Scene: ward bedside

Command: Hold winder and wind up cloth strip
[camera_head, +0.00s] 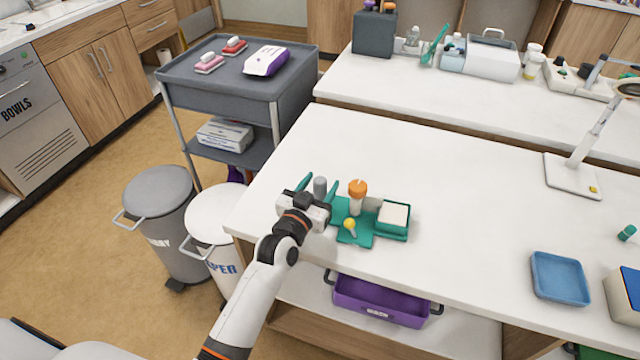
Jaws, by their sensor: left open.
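A green winder base (352,238) lies near the left end of the white table. An upright post with an orange top (357,188) and a small yellow knob (350,225) stand on it. At its right is a green-edged tray with a white block or folded cloth (394,214); I cannot tell whether this is the cloth strip. A grey upright cylinder (320,188) shows between the fingers; I cannot see contact. My right gripper is not in view.
A blue tray (559,277) and a white lamp stand (572,180) are on the table's right. A purple bin (380,300) sits on the shelf below. A grey cart (236,75) and two lidded bins stand at the left. The table's middle is clear.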

